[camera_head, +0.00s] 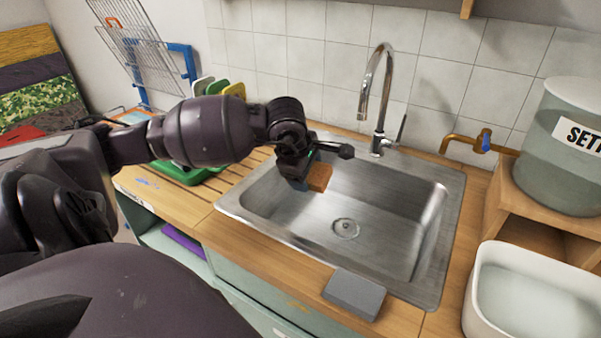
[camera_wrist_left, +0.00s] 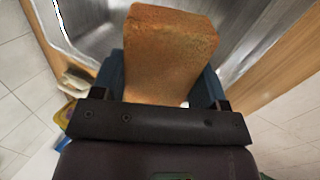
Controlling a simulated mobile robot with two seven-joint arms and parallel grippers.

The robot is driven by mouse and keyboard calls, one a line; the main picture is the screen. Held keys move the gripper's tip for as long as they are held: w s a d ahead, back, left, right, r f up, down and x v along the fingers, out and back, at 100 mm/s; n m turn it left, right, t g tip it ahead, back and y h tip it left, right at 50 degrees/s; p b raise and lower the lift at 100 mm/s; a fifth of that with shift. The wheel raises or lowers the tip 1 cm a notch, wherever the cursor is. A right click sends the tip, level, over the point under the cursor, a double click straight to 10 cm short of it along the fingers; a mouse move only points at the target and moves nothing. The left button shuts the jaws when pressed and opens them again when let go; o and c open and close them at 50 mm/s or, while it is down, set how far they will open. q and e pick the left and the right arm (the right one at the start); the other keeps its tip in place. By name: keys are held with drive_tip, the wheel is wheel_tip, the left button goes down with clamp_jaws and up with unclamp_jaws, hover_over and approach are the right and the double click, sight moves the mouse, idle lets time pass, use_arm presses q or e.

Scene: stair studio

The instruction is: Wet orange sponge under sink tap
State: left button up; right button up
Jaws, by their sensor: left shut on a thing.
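The orange sponge (camera_head: 320,178) is held by my left gripper (camera_head: 306,182) over the left part of the sink basin. In the left wrist view the sponge (camera_wrist_left: 168,50) sits between the two blue-grey fingers of the left gripper (camera_wrist_left: 168,85). The steel sink (camera_head: 390,203) is set in the wooden counter, with a drain at its bottom. The tap (camera_head: 379,95) is a tall curved chrome one at the back of the sink, to the right of the sponge and apart from it. I see no water running from the spout. My right gripper is not in view.
A grey block (camera_head: 354,294) lies on the sink's front edge. A brass tap with a blue handle (camera_head: 485,140) and a large labelled container (camera_head: 563,150) stand at the right, above a white tub (camera_head: 476,292). A green rack with dishes (camera_head: 190,172) is at the left.

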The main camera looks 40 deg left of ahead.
sight(319, 165)
use_arm(q)
drive_tip(key=shift+w+d+r+m, duration=0.2)
drive_tip(key=shift+w+m, duration=0.1)
drive_tip(key=shift+w, duration=0.1)
drive_tip(key=shift+f+t, duration=0.1)
drive_tip(key=shift+t, duration=0.2)
drive_tip(key=shift+a, duration=0.2)
drive_tip(key=shift+w+d+f+b, duration=0.1)
drive_tip(key=shift+w+f+b, duration=0.1)
drive_tip(key=shift+w+b, duration=0.4)
drive_tip(key=shift+w+f+b, duration=0.15)
drive_tip(key=shift+w+b, duration=0.1)
drive_tip(key=shift+w, duration=0.45)
drive_tip(key=shift+w+f+b, duration=0.15)
drive_tip(key=shift+w+b, duration=0.05)
drive_tip(key=shift+w, duration=0.45)
drive_tip(key=w+a+f+b, duration=0.1)
drive_tip(key=w+b, duration=0.4)
drive_tip(key=w, duration=0.5)
drive_tip(key=shift+a+f, duration=0.15)
drive_tip(key=shift+f, duration=0.25)
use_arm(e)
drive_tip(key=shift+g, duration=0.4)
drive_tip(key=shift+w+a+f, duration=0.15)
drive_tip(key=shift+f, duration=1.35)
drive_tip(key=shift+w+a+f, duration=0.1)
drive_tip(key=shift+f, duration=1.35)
